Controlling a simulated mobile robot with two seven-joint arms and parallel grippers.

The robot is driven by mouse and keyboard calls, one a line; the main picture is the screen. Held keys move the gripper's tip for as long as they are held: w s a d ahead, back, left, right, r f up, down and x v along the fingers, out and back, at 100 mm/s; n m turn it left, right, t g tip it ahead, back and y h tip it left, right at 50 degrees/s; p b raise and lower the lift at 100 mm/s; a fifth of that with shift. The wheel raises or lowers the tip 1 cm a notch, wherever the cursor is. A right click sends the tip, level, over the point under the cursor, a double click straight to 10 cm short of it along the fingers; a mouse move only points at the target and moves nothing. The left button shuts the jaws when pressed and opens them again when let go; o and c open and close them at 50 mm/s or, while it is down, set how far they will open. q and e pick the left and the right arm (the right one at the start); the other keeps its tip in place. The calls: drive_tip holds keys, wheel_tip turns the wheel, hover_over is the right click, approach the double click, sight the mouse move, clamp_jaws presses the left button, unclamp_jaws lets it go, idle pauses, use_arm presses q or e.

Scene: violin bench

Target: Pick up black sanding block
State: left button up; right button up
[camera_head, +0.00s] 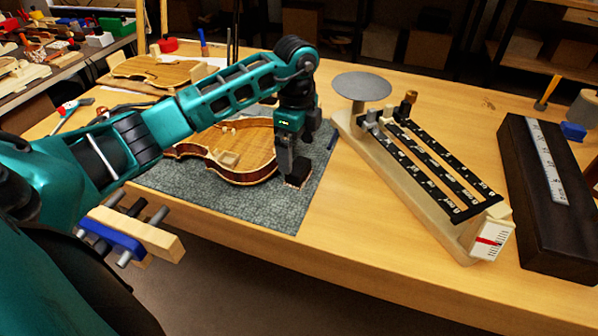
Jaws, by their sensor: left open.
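The black sanding block (300,171) stands on the grey-green mat (262,207), right of the violin body (240,150). A pale brown layer shows at its lower edge. My left gripper (294,165) points down from above, with its fingers at the block. The jaws are open; one finger shows on the block's left side, and the far finger is partly hidden, so I cannot tell whether they touch it. My right gripper is not in view.
A beam balance (420,165) with a round grey pan (361,86) stands right of the mat. A dark box (555,225) with a ruler (546,160) lies farther right. A wooden clamp (135,233) is at the bench's front left edge. The bench between mat and balance is mostly clear.

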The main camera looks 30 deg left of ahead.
sight(299, 165)
use_arm(q)
drive_tip(key=f, duration=0.5)
drive_tip(key=shift+s+d+f, duration=0.15)
drive_tip(key=shift+d, duration=0.2)
drive_tip(key=shift+c, duration=0.2)
drive_tip(key=c, duration=1)
drive_tip(key=shift+c, duration=0.2)
drive_tip(key=shift+r, duration=0.65)
wheel_tip(299, 165, up, 19)
drive_tip(key=p, duration=0.2)
drive_tip(key=shift+p, duration=0.3)
drive_tip(key=shift+f, duration=0.1)
